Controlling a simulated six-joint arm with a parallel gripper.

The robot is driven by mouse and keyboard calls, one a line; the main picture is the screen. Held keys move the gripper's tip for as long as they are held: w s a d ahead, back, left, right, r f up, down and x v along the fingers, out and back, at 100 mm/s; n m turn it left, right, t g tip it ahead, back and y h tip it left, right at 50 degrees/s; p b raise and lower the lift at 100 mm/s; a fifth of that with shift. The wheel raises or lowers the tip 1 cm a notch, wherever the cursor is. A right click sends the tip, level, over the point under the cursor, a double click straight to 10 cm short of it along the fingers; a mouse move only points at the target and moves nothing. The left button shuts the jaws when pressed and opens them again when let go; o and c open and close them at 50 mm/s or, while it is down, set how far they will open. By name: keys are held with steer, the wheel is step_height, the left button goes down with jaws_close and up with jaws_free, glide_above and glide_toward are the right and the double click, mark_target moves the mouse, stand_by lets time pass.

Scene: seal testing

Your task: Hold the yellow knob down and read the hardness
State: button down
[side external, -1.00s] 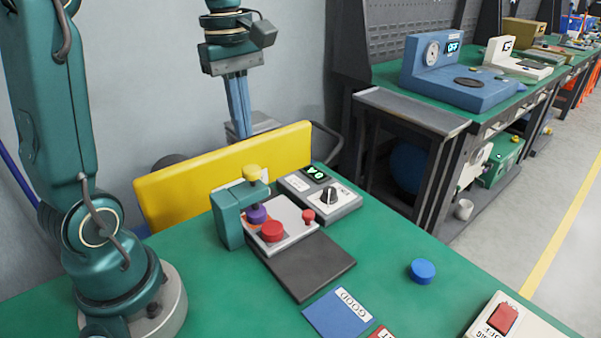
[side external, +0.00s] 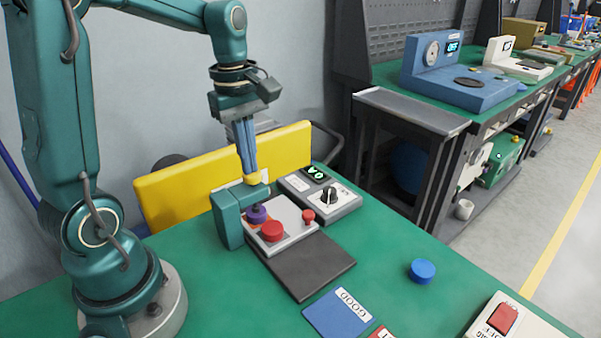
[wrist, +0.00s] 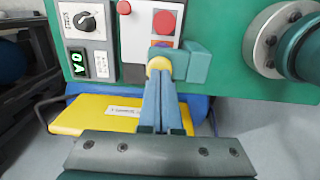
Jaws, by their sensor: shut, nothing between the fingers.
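The yellow knob (side external: 252,180) sits atop the teal tester arm (side external: 228,218); it also shows in the wrist view (wrist: 158,64). My gripper (side external: 250,172) points down with its blue fingers shut and empty, the tips at the knob's top, apparently touching it. The fingers hide part of the knob. Below the arm is a purple part (side external: 257,213). A red disc (side external: 272,231) lies on the white plate beside it. The readout box (side external: 335,205) has a lit green display (side external: 315,172); its rotated characters are too small to read surely.
A small red knob (side external: 308,215) stands on the white plate. A yellow panel (side external: 170,198) rises behind the tester. A dark mat (side external: 308,268), blue disc (side external: 422,270), blue GOOD card (side external: 340,315) and switch box (side external: 515,320) lie toward the front. Green table around the blue disc is clear.

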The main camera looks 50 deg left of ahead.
steer(key=shift+f, duration=0.75)
steer(key=shift+d, duration=0.1)
stand_by(0.5)
steer(key=shift+r, duration=0.1)
stand_by(1.0)
step_height(320, 180, up, 15)
steer(key=shift+s+a, duration=0.25)
steer(key=shift+a, duration=0.1)
stand_by(0.4)
